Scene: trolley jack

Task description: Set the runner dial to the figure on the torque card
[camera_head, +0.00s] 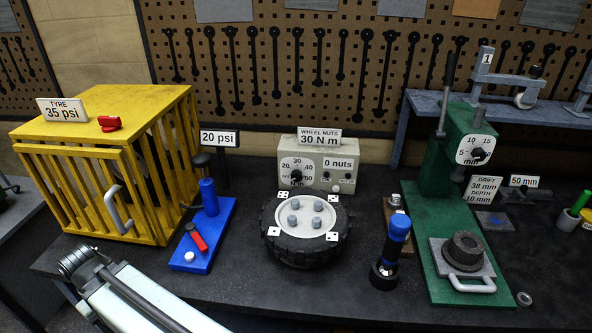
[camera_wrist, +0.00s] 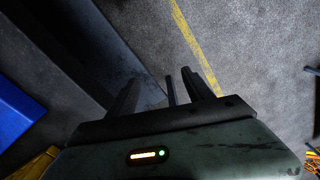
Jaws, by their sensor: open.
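The torque card (camera_head: 319,138), reading "WHEEL NUTS 30 N m", stands on top of a beige box (camera_head: 341,151) at the back middle of the bench. The box's front carries the runner dial (camera_head: 297,171), a dark knob with figures including 20, 30, 40 and 50 around it; where its pointer stands is too small to tell. A "0 nuts" label is to its right. My gripper (camera_wrist: 158,84) shows in the wrist view, open, over grey floor with a yellow line, nothing clearly between its fingers. The dial is not in the wrist view.
A tyre (camera_head: 306,255) with a nutted hub lies before the box. A black-and-blue tool (camera_head: 391,252) stands right of it, near a green press (camera_head: 448,200). A blue base (camera_head: 205,236) and yellow cage (camera_head: 80,190) are left. My arm crosses the bottom left.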

